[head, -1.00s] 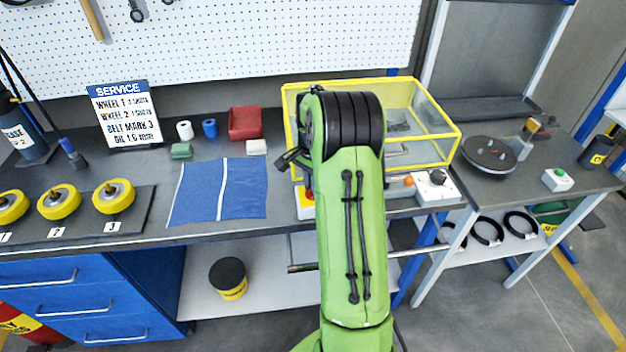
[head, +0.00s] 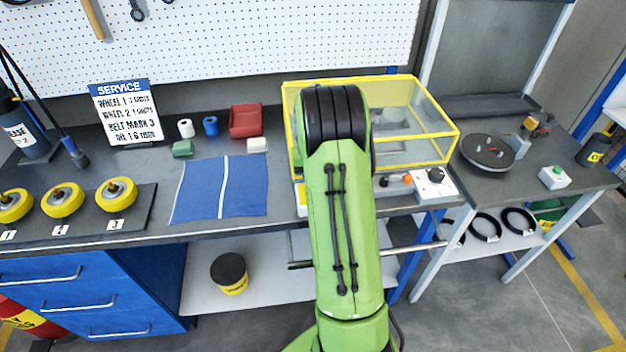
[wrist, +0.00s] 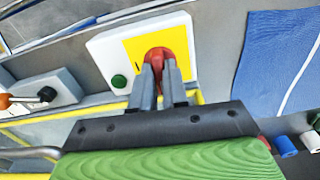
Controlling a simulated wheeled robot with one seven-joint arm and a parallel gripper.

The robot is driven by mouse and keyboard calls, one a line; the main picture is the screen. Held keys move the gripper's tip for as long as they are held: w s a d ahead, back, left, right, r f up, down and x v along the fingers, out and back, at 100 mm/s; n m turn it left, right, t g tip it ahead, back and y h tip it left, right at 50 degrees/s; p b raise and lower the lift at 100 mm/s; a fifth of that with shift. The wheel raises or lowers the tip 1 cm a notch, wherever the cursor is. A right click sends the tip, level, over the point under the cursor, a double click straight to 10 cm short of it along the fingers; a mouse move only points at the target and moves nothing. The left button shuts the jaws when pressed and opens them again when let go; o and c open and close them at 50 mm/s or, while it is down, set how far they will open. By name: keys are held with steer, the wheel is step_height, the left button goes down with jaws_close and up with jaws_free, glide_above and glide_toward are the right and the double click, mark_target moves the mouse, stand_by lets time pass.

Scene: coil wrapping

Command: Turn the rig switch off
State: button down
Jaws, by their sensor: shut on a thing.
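A white box with a yellow plate (wrist: 133,45) carries a red knob (wrist: 158,57) and a round green button (wrist: 119,81) in the wrist view. My gripper (wrist: 160,70) is shut on the red knob, its two fingers on either side of it. The fingers hide part of the knob, so I cannot tell its exact setting. In the head view, the box's white and yellow edge (head: 301,200) shows at the bench front. My green arm hides the knob and my gripper there.
A yellow-framed clear enclosure (head: 440,110) stands behind the arm. To its front right are an orange ball (head: 407,179) and a box with a black dial (head: 436,175). A blue mat (head: 245,188) lies left of the arm.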

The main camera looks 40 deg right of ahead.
steer(key=shift+w+r+n, duration=0.1)
steer(key=shift+n, duration=0.3)
steer(key=c, duration=1.1)
jaws_free()
steer(key=shift+c, duration=0.2)
step_height(320, 180, up, 16)
steer(key=p, duration=0.2)
steer(key=shift+p, duration=0.35)
steer(key=shift+f, duration=0.2)
